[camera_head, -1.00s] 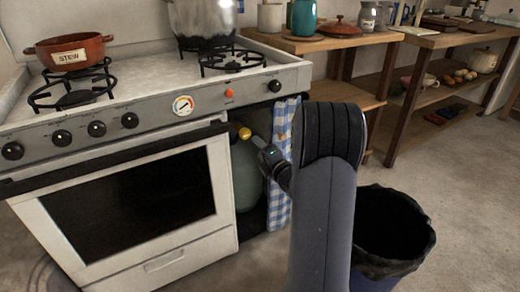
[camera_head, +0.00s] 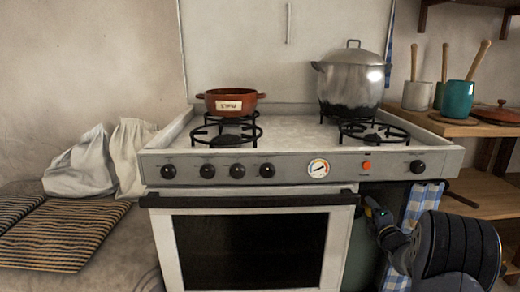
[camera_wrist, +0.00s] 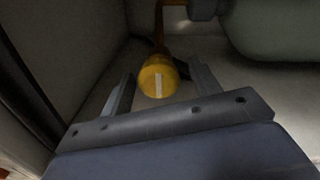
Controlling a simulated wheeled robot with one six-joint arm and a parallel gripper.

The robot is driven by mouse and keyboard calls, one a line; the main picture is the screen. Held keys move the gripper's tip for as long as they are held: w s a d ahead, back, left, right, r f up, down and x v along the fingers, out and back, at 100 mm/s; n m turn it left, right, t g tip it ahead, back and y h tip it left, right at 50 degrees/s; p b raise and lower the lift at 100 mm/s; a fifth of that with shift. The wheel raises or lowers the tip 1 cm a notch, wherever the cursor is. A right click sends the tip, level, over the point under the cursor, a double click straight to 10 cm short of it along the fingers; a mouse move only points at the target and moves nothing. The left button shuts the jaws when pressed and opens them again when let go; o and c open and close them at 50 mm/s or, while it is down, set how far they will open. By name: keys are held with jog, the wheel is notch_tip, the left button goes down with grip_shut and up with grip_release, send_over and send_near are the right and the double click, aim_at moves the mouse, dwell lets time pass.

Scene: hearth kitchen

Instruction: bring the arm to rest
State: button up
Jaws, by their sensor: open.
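My arm (camera_head: 458,245) reaches in from the lower right of the head view. My gripper (camera_head: 372,208) is at the dark opening just right of the oven, beside the blue checked curtain (camera_head: 421,205). In the wrist view my gripper (camera_wrist: 163,72) is open, with its two fingers apart. A yellow knob (camera_wrist: 157,80) with a white mark shows between and just beyond the fingers. I cannot tell whether either finger touches it. The jaws hold nothing that I can see.
A green gas bottle (camera_wrist: 275,25) is close by in the wrist view. The stove (camera_head: 300,160) carries a stew pot (camera_head: 230,104) and a large metal pot (camera_head: 350,82). Wooden shelves (camera_head: 480,190) stand to the right. Sacks (camera_head: 85,165) lie at left.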

dwell(0.4)
jog(key=s+p, duration=0.3)
jog(key=s, duration=0.8)
jog(key=w+b, duration=0.3)
jog(key=w, duration=0.8)
jog(key=shift+w, duration=0.15)
jog(key=m, duration=0.9)
jog(key=shift+r+m+p, duration=0.15)
jog(key=shift+m+p, duration=0.2)
jog(key=shift+m, duration=0.05)
jog(key=m+p, duration=0.3)
jog(key=shift+r, duration=0.2)
jog(key=m+p, duration=0.5)
jog(key=shift+d+f, duration=0.1)
jog(key=shift+f, duration=0.05)
jog(key=shift+s+f, duration=0.1)
jog(key=shift+s, duration=0.45)
